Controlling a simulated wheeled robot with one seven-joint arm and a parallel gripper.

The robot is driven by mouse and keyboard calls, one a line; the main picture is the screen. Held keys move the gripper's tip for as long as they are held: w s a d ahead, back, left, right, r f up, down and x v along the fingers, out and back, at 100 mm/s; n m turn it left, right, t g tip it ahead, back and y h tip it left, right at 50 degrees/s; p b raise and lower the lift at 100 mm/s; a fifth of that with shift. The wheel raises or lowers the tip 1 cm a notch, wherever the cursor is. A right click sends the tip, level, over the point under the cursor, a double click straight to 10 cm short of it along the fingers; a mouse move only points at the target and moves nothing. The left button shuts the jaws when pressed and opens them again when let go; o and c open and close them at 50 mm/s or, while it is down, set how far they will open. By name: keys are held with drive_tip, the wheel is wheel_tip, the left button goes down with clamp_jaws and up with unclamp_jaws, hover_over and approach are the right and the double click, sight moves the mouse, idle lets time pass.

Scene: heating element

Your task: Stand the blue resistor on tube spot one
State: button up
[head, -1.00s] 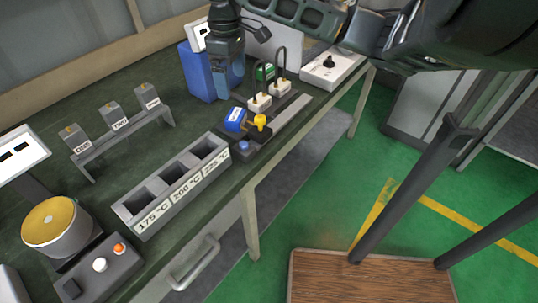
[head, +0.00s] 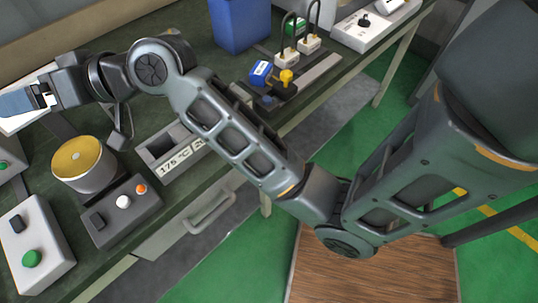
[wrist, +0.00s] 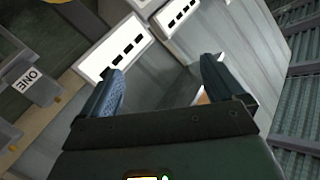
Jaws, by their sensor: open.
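My gripper (head: 18,103) is at the far left of the head view, above the left end of the bench and in front of a white display panel. In the wrist view its two fingers (wrist: 163,78) are apart with nothing held between them. A grey block labelled ONE (wrist: 33,88) shows at the left of the wrist view, off to the side of the fingers. A small blue block with a white label (head: 261,73) sits beside a yellow knob at the bench's back right; I cannot tell whether it is the resistor. My arm hides the numbered rack in the head view.
A gold-topped cylinder (head: 83,164) stands at left, behind a control box (head: 121,212). A temperature-labelled bin (head: 160,152) is partly hidden by my arm. White display panels (wrist: 112,45) are close beyond my fingers. A large blue container (head: 240,24) stands at the back.

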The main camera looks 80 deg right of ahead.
drive_tip(key=s+a+f+m+h, duration=0.25)
drive_tip(key=s+a+f, duration=0.2)
drive_tip(key=s, duration=0.55)
drive_tip(key=s+a+f+m+h, duration=0.1)
drive_tip(key=s+a+f+h, duration=0.2)
drive_tip(key=s+f, duration=0.5)
drive_tip(key=s+d+r+n, duration=0.1)
drive_tip(key=s+d+n, duration=0.1)
drive_tip(key=s, duration=0.9)
drive_tip(key=s+d+r+n+y, duration=0.1)
drive_tip(key=s+n, duration=0.4)
drive_tip(key=s, duration=0.6)
drive_tip(key=d+r, duration=0.1)
drive_tip(key=d, duration=0.1)
drive_tip(key=shift+d+r, duration=0.25)
drive_tip(key=shift+d, duration=0.1)
